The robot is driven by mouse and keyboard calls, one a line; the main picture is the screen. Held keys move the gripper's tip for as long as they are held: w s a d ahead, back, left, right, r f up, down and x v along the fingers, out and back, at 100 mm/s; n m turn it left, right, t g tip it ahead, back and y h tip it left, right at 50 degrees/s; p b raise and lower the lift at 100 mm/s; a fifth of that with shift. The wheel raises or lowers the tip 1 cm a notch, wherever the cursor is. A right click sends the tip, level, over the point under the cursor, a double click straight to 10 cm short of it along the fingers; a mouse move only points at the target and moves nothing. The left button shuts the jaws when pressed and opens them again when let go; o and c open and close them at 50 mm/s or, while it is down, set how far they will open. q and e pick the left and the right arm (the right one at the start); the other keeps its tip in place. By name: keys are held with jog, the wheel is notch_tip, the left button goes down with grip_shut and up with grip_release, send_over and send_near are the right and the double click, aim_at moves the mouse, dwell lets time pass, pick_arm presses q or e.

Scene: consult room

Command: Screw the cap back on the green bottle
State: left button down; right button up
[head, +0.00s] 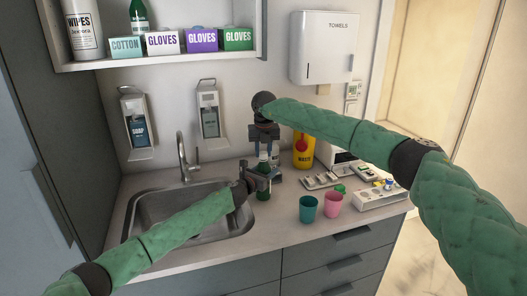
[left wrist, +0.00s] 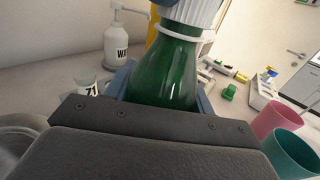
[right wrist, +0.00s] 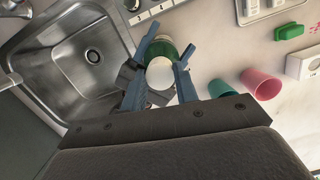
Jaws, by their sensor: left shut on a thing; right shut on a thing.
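The green bottle (head: 263,186) stands upright at the right rim of the sink, and its green shoulder (left wrist: 160,75) fills the middle of the left wrist view. My left gripper (head: 257,180) is shut on the bottle's body from the left. The white cap (left wrist: 190,12) sits at the top of the bottle's neck, just above a white ring. My right gripper (head: 264,148) comes down from above and is shut on the cap, which shows between its blue fingers in the right wrist view (right wrist: 160,73). Whether the threads are engaged cannot be seen.
The sink (head: 185,220) is left of the bottle. A yellow container (head: 303,150) and a pump bottle (left wrist: 118,45) are behind.

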jog(key=m+h, duration=0.1)
jog(key=m, duration=0.5)
jog(key=shift+a+m, duration=0.1)
jog(key=shift+m, duration=0.3)
jog(key=m, duration=0.6)
jog(key=shift+w+g+h, duration=0.15)
jog(key=shift+g+h, duration=0.15)
jog(key=shift+g, duration=0.1)
jog(key=m+g, duration=0.1)
jog(key=m, duration=0.6)
jog(key=m+g, duration=0.1)
jog(key=m, duration=0.6)
jog(key=shift+w, duration=0.15)
jog(key=o, duration=0.9)
